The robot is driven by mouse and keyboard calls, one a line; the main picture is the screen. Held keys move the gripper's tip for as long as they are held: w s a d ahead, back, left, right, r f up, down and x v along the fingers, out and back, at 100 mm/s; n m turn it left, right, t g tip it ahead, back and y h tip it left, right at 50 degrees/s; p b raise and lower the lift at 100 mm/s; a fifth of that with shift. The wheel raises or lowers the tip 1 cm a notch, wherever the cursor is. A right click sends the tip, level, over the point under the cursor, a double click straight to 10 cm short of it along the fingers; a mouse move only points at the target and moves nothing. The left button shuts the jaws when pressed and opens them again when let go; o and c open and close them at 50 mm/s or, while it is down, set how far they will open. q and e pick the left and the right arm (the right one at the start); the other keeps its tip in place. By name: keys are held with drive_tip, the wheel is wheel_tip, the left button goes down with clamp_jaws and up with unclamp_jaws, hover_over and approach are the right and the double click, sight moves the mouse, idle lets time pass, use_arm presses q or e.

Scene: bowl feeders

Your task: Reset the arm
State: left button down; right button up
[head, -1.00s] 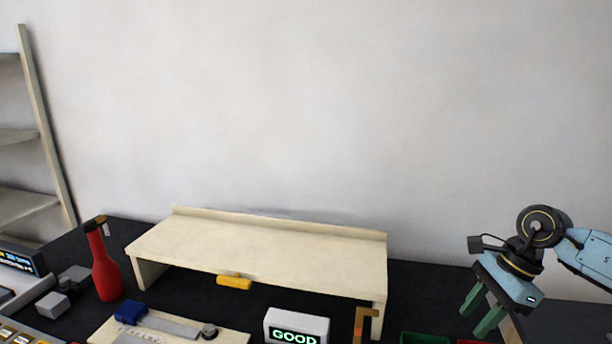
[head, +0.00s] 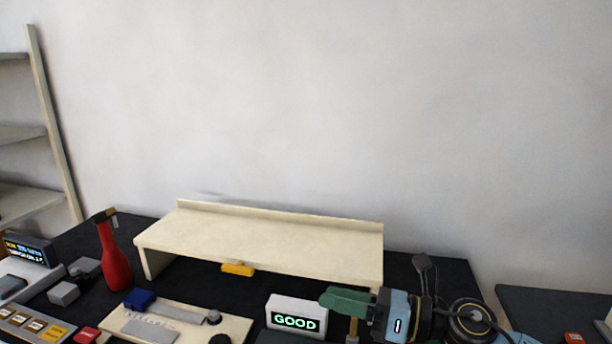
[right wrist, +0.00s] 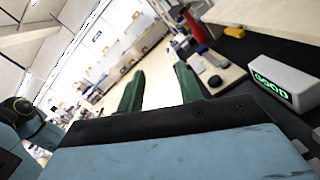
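My right gripper (head: 326,298) comes in from the lower right in the head view. Its green fingers point left, just right of and partly above the white box with the green "GOOD" display (head: 297,315). In the right wrist view the two fingers of the gripper (right wrist: 158,80) stand apart with nothing between them. The "GOOD" box (right wrist: 285,84) is off to the right of the fingers there. My left gripper is not in view.
A cream riser shelf (head: 265,238) stands at the back of the black table. A red bottle (head: 115,268), a yellow block (head: 238,269) and a cream board with a caliper (head: 222,320) are to the left. A rack (head: 50,110) stands far left.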

drive_tip(key=d+m+t+h, duration=0.5)
drive_tip(key=m+t+h, duration=0.5)
drive_tip(key=m, duration=1.2)
drive_tip(key=s+d+f+m+g+h, duration=0.2)
drive_tip(key=s+d+f+m+h, duration=0.25)
drive_tip(key=f+m, duration=0.25)
drive_tip(key=s+d+f+m+g+h, duration=0.2)
drive_tip(key=s+d+f+m+h, duration=0.1)
drive_tip(key=d+f+m, duration=0.3)
drive_tip(key=s+f+m+g, duration=0.4)
drive_tip(key=s+f, duration=0.1)
drive_tip(key=s, duration=0.5)
drive_tip(key=s+f+m+g, duration=0.4)
drive_tip(key=s+f+g, duration=0.1)
drive_tip(key=s, duration=0.4)
wheel_tip(320, 180, down, 23)
drive_tip(key=s+g+p, duration=0.1)
drive_tip(key=s+p, duration=0.1)
drive_tip(key=p, duration=0.1)
drive_tip(key=s+d+f+b, duration=0.1)
drive_tip(key=s+d+f, duration=0.1)
drive_tip(key=s+f, duration=0.5)
drive_tip(key=s+d+f+n+g+b, duration=0.1)
drive_tip(key=s+f, duration=0.7)
drive_tip(key=shift+s+d+f, duration=0.3)
drive_tip(key=shift+d+f, duration=0.1)
